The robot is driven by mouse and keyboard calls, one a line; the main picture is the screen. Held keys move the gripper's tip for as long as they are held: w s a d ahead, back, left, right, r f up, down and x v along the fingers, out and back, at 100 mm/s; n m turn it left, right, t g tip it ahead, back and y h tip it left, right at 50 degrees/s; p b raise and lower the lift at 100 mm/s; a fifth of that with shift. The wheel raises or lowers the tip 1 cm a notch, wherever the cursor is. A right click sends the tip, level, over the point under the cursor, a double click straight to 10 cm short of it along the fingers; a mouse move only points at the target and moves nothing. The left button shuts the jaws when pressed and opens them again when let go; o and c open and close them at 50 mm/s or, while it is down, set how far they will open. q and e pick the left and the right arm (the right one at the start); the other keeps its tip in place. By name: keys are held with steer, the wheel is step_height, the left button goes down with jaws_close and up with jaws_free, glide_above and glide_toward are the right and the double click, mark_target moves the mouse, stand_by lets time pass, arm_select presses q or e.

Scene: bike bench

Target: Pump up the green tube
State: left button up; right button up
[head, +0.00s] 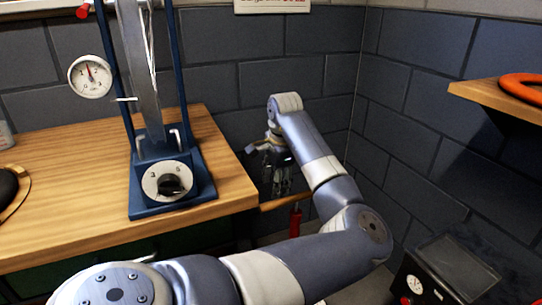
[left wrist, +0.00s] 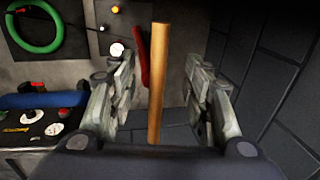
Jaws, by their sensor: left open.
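The green tube (left wrist: 35,25) shows only in the left wrist view, as a ring at the upper left. A thin black line runs from near it toward a small white round part (left wrist: 117,49). A wooden bar (left wrist: 158,85), which looks like a pump handle, stands upright in that view between the spread fingers of my left gripper (left wrist: 157,95), with gaps on both sides. A red part (left wrist: 143,58) lies behind the bar. In the head view my left gripper (head: 275,180) is just above the bar (head: 283,201), past the bench's right end. My right gripper is out of view.
The wooden bench (head: 60,150) carries a blue stand (head: 172,185) with a dial and a gauge (head: 90,76). A dark box with a gauge (head: 445,270) stands lower right. An orange ring (head: 522,88) lies on a shelf (head: 500,98). Brick walls close the corner behind the gripper.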

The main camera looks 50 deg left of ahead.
mark_target(273, 202)
arm_select(q)
steer(key=f, duration=0.3)
steer(key=a+f+b, duration=0.1)
steer(key=f, duration=0.2)
steer(key=f+b, duration=0.1)
steer(key=f, duration=0.1)
steer(key=shift+w+a+f, duration=0.15)
steer(key=shift+a+f, duration=0.05)
steer(key=shift+f, duration=0.2)
steer(key=shift+a+f+b, duration=0.2)
steer(key=shift+f+b, duration=0.15)
steer(key=shift+f, duration=0.45)
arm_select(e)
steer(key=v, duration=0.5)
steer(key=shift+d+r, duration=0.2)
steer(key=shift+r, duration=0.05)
